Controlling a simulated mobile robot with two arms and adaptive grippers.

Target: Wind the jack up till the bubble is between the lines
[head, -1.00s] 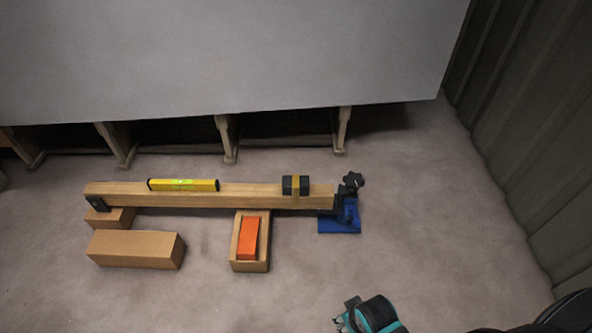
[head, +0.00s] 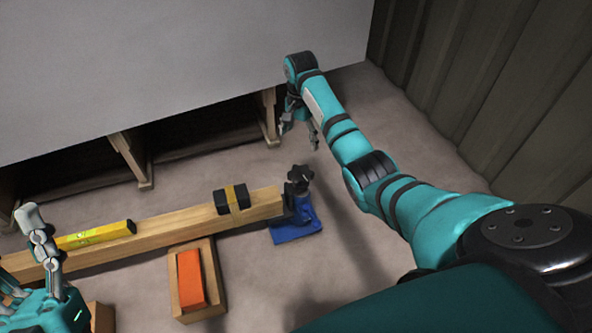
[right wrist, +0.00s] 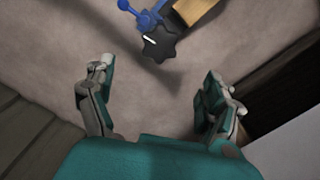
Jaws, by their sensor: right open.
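The blue jack (head: 297,226) stands under the right end of the wooden beam (head: 165,232), its black star knob (head: 301,173) on top. The knob also shows at the top of the right wrist view (right wrist: 160,46). The yellow level (head: 98,235) lies on the beam; its bubble is too small to read. My right gripper (head: 298,137) is open and empty, beyond the knob and apart from it; in the right wrist view its fingers (right wrist: 157,75) are spread. My left gripper (head: 18,252) is at the left edge, fingers apart, in front of the beam's left part.
A black block with a yellow strap (head: 231,198) sits on the beam near the jack. A wooden box (head: 208,257) with an orange block (head: 191,279) is in front of the beam. A large grey panel (head: 180,60) on wooden legs stands behind; a ribbed wall (head: 480,90) is right.

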